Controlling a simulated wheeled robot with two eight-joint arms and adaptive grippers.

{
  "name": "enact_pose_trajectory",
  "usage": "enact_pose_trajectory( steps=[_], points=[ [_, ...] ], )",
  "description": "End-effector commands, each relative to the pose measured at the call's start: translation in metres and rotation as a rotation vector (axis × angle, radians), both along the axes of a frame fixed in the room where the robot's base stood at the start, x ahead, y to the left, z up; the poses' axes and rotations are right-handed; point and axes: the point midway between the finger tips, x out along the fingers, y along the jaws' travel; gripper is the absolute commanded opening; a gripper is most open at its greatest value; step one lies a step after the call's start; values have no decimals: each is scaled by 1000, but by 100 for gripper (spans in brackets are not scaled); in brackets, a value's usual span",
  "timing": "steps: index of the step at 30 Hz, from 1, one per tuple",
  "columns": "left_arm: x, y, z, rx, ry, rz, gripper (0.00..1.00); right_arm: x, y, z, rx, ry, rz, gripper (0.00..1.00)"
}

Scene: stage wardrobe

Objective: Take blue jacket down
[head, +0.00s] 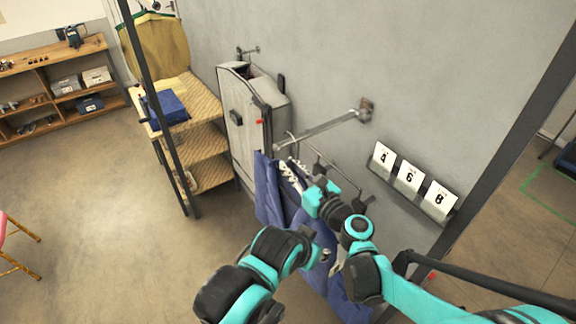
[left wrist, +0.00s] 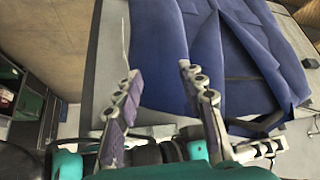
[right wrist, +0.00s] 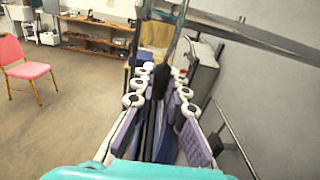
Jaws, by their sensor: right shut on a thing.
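The blue jacket (head: 268,192) hangs below the metal wall rail (head: 322,129), close to the grey wall. A thin dark hanger-like bar shows beside its top; whether a hook still sits on the rail is hidden. My right gripper (head: 292,172) is at the jacket's upper part. My left gripper (head: 326,256) is lower, in front of the jacket. In the left wrist view its fingers (left wrist: 160,82) are apart with nothing between them, and the jacket (left wrist: 245,60) lies beyond.
A grey garment case (head: 240,120) stands left of the rail. Shelves (head: 205,145) further left hold a folded blue cloth (head: 168,108). Number cards (head: 410,177) sit on a wall ledge at right. A pink chair (right wrist: 30,68) stands on otherwise open floor.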

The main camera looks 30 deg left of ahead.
Motion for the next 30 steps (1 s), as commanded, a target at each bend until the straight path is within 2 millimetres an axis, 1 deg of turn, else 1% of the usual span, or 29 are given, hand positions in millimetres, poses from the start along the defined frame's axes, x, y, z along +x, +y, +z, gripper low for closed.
enact_pose_trajectory(
  steps=[30],
  points=[
    [0, 0, -5, 0, 0, 0, 40, -20, -50, 0, 0, 0, -1, 0]
  ],
)
